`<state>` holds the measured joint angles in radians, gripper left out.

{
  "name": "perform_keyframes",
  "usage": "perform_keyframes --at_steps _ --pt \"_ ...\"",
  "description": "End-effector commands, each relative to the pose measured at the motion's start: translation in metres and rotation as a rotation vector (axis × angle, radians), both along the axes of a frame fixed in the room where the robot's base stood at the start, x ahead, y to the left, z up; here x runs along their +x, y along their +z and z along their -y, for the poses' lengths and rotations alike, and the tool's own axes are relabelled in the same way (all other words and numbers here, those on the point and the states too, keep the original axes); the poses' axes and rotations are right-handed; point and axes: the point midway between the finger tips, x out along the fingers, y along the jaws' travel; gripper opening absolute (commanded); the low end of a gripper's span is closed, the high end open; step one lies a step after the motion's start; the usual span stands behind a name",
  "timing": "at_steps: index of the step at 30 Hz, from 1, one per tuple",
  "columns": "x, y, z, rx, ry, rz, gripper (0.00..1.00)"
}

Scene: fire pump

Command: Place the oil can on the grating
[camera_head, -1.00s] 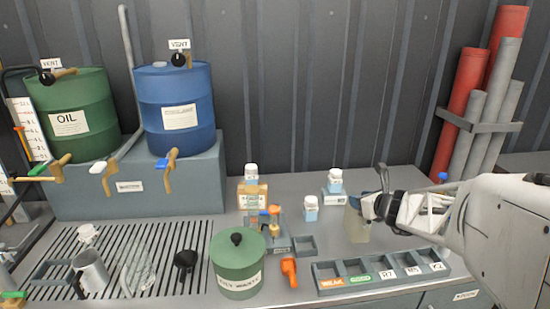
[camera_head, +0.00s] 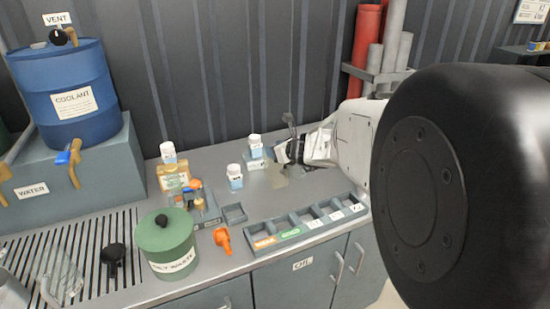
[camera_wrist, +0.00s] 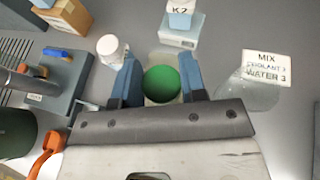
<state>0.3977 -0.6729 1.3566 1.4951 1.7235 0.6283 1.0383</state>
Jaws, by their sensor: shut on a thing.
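My gripper (camera_head: 286,152) is over the back middle of the bench, beside the small white-capped bottles. In the wrist view, its two blue fingers (camera_wrist: 157,78) close on a thing with a round green top (camera_wrist: 161,85) and a pale body, which I take to be the oil can. In the head view, a pale olive body (camera_head: 278,176) shows just under the gripper; most of it is hidden, and I cannot tell whether it touches the bench. The slotted grating (camera_head: 80,250) is at the left, with a glass vessel (camera_head: 62,275) and a black funnel (camera_head: 113,256) on it.
Bottles (camera_head: 235,177) (camera_head: 255,147) stand left of the gripper. A flask labelled MIX (camera_wrist: 250,88) is close on its right in the wrist view.

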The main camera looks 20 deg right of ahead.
Motion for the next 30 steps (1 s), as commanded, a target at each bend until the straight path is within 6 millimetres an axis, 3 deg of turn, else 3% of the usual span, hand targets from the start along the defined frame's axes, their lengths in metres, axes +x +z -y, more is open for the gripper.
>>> perform_keyframes --at_steps 10,24,25,30 --pt "0.000 -0.031 0.000 0.001 0.000 0.000 0.00" --pt "0.000 -0.036 0.000 0.000 0.000 -0.001 0.00" --pt "0.000 -0.036 0.000 0.000 0.000 -0.001 0.43" --pt "0.000 -0.036 0.000 0.000 0.000 0.000 0.64"
